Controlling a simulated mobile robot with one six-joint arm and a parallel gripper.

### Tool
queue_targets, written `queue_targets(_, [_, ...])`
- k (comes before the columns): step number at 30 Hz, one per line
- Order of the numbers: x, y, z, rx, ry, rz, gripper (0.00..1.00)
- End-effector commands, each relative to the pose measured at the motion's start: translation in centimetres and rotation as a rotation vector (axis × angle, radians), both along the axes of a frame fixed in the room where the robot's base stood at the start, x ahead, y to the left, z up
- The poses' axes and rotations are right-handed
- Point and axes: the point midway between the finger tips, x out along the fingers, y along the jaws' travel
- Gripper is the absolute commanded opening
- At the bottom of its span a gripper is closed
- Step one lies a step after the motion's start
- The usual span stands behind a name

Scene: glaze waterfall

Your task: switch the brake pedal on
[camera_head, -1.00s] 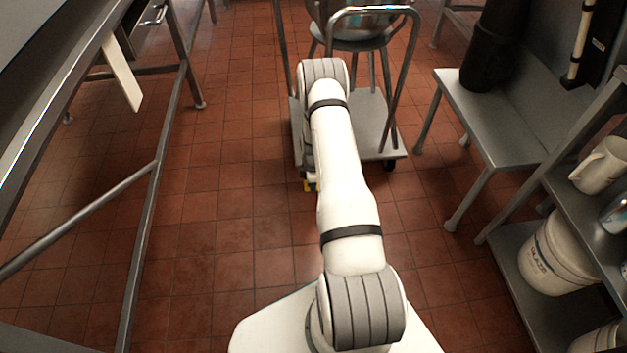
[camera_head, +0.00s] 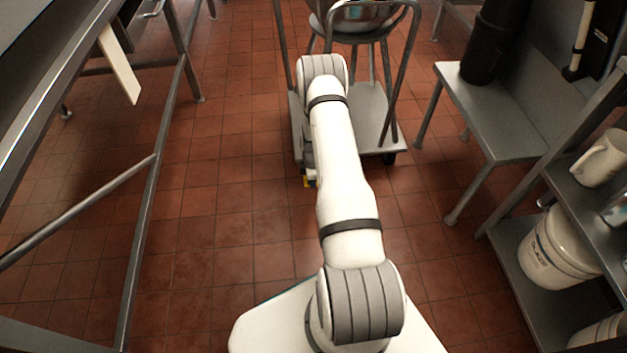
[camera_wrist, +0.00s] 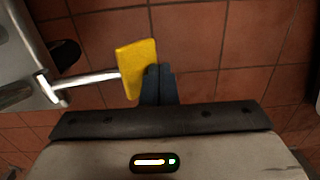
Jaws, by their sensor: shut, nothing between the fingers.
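The brake pedal is a yellow plate (camera_wrist: 137,68) on a shiny metal rod in the wrist view. The rod runs left to the grey cart. My gripper (camera_wrist: 158,72) has its dark fingers shut together, with nothing between them. The fingertips overlap the pedal's right edge in the picture; I cannot tell whether they touch it.
The cart (camera_head: 372,122) stands ahead on red tiles, with a bent metal handle and a stool-like frame holding a bowl. A steel table (camera_head: 150,190) is at left. A bench (camera_head: 500,115) and a shelf with a white bucket (camera_head: 555,255) are at right. Floor between is clear.

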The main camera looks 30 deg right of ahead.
Motion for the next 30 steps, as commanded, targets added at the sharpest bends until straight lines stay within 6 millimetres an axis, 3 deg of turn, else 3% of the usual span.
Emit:
queue_targets(8, [-1.5, 0.9, 3.9, 0.001, 0.002, 0.001, 0.00])
queue_targets(18, [-5.3, 2.3, 10.0, 0.000, -0.001, -0.001, 0.00])
queue_targets(24, [-6.4, 2.7, 11.5, 0.000, -0.001, -0.001, 0.00])
queue_targets(30, [-6.6, 2.8, 11.8, -0.001, -0.002, -0.001, 0.00])
